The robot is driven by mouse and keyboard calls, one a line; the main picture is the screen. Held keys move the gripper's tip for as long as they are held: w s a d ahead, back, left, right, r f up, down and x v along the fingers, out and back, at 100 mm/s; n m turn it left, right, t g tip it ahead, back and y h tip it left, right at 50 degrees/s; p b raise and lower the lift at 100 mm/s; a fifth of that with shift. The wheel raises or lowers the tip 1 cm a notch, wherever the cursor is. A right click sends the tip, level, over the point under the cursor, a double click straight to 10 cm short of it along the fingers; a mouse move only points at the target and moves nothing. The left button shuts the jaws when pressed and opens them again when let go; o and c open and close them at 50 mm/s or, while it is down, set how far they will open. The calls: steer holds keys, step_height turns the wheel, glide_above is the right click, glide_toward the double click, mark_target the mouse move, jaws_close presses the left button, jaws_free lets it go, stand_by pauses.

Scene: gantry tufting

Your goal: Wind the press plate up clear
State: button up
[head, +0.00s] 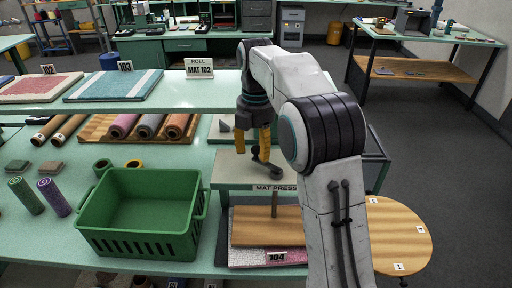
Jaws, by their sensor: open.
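The mat press (230,177) stands at the front centre, with a pale top and a "MAT PRESS" label. A dark crank handle (268,165) sits on its top. A screw post (275,204) runs from the top down to the wooden press plate (252,233). Below the plate lies the pink-and-white mat 104 (240,257); whether plate and mat touch is unclear. My gripper (253,150) points down with its orange fingers open, at the crank handle. The upright part of the crank shows between the fingers; I cannot tell whether they touch it. My arm hides the press's right side.
A green crate (140,243) stands left of the press. Rolled mats (150,125) lie on a wooden rack behind it. A raised shelf (205,92) carries mats 102 (38,87) and 103 (112,85) and a "MAT 102" sign (199,69). A round wooden table (400,235) is at right.

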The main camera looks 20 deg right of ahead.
steer(key=shift+c, duration=0.4)
steer(key=c, duration=0.9)
steer(key=shift+a, duration=0.1)
